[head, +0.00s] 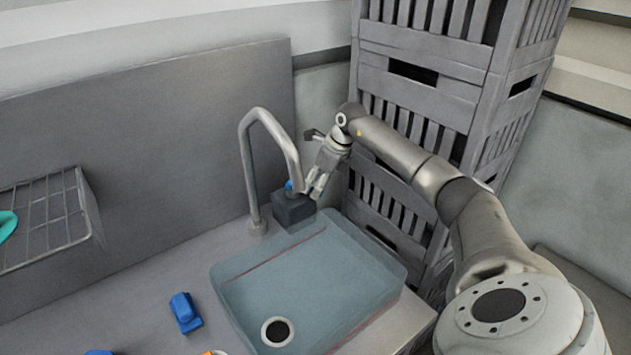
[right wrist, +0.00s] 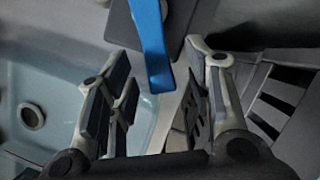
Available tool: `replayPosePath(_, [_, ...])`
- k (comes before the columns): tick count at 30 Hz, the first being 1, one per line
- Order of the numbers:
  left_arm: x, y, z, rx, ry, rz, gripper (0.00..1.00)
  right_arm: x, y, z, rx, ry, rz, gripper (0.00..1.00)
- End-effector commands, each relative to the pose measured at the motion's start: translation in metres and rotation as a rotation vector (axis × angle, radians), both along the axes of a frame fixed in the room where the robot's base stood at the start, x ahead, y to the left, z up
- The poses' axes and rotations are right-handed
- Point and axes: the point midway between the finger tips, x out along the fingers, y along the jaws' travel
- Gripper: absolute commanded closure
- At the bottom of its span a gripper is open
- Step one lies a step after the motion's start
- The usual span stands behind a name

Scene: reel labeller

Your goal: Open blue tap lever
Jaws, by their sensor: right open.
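The blue tap lever (right wrist: 152,50) shows in the right wrist view as a blue bar reaching down from a dark block (right wrist: 186,18). In the head view only a small blue part of the lever (head: 289,185) shows above the dark block (head: 293,208), beside the grey tap spout (head: 252,150). My right gripper (head: 314,190) is at the block's right side. In the right wrist view its fingers (right wrist: 160,108) are apart, with the lever's free end near the gap between them, not gripped. My left gripper is not in view.
The pale blue sink basin (head: 310,280) with its drain (head: 277,331) lies in front of the tap. Stacked grey crates (head: 420,80) stand close behind my right arm. A blue object (head: 185,312) lies on the counter left of the sink. A wire rack (head: 45,220) is at left.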

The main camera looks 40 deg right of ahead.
Motion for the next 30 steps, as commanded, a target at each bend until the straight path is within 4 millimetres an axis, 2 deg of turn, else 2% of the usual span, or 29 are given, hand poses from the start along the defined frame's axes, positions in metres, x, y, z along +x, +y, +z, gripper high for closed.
replayPosePath(4, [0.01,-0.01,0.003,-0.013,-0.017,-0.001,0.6,0.003,0.002,-0.008,0.001,0.0,0.0,0.53])
replayPosePath(12, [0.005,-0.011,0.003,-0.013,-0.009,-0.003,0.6,0.003,0.002,-0.009,0.0,0.0,0.0,0.54])
replayPosePath(23, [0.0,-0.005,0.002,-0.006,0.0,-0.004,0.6,0.003,0.001,-0.008,0.0,0.0,0.0,1.0])
replayPosePath(30, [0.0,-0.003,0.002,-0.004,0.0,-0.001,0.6,0.004,0.002,-0.008,0.0,-0.001,-0.001,1.0])
